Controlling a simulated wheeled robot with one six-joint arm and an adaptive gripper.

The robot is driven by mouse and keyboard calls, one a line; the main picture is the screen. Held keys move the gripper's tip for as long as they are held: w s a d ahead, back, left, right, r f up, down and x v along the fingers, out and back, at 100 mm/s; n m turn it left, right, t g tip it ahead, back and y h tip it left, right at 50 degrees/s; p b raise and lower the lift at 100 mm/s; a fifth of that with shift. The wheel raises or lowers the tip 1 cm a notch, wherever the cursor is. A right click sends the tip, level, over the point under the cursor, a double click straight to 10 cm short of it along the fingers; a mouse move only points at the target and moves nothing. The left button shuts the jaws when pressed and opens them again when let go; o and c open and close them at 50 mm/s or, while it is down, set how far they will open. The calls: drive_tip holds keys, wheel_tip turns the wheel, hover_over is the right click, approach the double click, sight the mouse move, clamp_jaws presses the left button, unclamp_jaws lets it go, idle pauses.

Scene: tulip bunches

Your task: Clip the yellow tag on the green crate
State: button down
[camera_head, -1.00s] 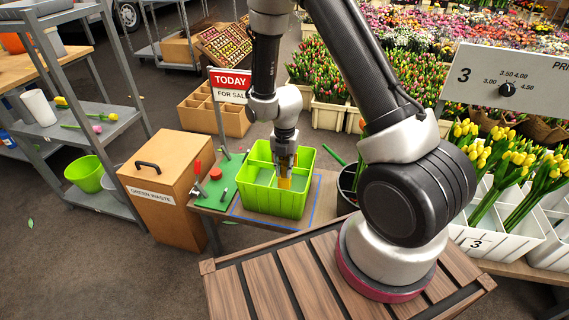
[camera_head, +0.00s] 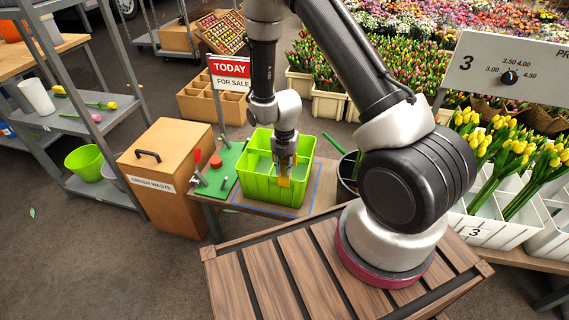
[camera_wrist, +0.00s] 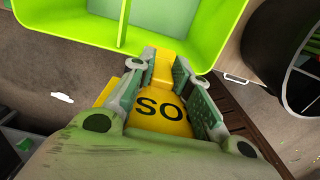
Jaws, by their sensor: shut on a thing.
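The green crate (camera_head: 262,188) is an open lime-green box with inner dividers, standing on a small table. In the wrist view its wall and rim (camera_wrist: 190,45) fill the top. My gripper (camera_head: 284,170) points down at the crate's front wall. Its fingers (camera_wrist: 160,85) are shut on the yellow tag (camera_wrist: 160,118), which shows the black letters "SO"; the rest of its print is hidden. The tag (camera_head: 285,182) also shows in the head view, in front of the crate's front wall. Its far end meets the wall in the wrist view; I cannot tell whether it grips the rim.
A blue outline (camera_head: 312,195) surrounds the crate on the table. A green board (camera_head: 215,180) with a red knob lies to its left. A dark bucket (camera_head: 347,172) stands close on the right. A "TODAY FOR SALE" sign (camera_head: 230,72) stands behind.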

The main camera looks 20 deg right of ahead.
drive_tip(key=shift+f, duration=0.2)
drive_tip(key=c, duration=1.3)
unclamp_jaws()
drive_tip(key=shift+o, duration=0.2)
drive_tip(key=shift+m, duration=0.3)
wheel_tip(320, 180, up, 11)
drive_tip(key=shift+f, duration=0.15)
drive_tip(key=w+d+r+m, duration=0.1)
drive_tip(key=w+r+m, duration=0.1)
drive_tip(key=m, duration=1.1)
drive_tip(key=w+d+r+m, duration=0.2)
drive_tip(key=m, duration=1.2)
drive_tip(key=shift+w+m, duration=0.2)
drive_tip(key=shift+m, duration=0.1)
